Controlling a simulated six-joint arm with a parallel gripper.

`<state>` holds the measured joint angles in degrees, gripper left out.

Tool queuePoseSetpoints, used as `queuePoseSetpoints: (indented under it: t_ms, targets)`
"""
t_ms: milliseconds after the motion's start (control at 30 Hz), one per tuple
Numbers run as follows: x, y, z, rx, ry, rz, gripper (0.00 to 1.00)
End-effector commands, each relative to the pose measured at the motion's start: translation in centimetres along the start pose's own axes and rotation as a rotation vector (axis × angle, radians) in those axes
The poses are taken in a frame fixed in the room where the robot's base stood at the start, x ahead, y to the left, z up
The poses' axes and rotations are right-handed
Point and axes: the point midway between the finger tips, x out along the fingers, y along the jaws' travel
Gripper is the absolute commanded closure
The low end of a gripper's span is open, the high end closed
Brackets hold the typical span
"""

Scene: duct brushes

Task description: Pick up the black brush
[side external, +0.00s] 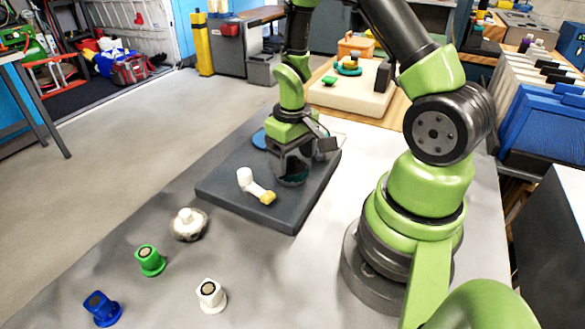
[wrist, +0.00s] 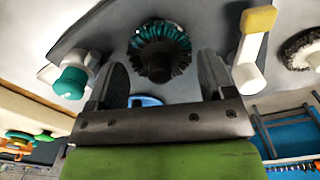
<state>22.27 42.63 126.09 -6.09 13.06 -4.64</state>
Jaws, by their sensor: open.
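A round brush (wrist: 160,62) with black and teal bristles lies on the dark grey mat. It sits between and just beyond the fingers in the wrist view; in the side view it is mostly hidden behind the fingers. Another round brush (side external: 188,224) has dark bristles and a white hub, and stands off the mat; it shows at the right edge of the wrist view (wrist: 292,48). I cannot tell for sure which is the black brush. My gripper (side external: 291,170) is open, pointing down over the mat, with a finger either side of the teal-black brush. Contact cannot be seen.

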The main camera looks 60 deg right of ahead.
Motion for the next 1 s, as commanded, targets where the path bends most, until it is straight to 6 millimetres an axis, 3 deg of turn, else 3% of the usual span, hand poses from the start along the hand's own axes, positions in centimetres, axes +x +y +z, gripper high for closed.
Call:
queuePoseSetpoints:
  t_ms: [167,433,667,767,1000]
  targets:
    - [1.7,0.0,0.0,0.0,-0.002,0.0,0.24]
    - [1.9,0.0,0.0,0.0,0.001,0.0,0.24]
    - [1.9,0.0,0.0,0.0,0.001,0.0,0.77]
    - [1.9,0.0,0.0,0.0,0.001,0.0,0.83]
    - [1.7,0.0,0.0,0.0,0.002,0.0,0.83]
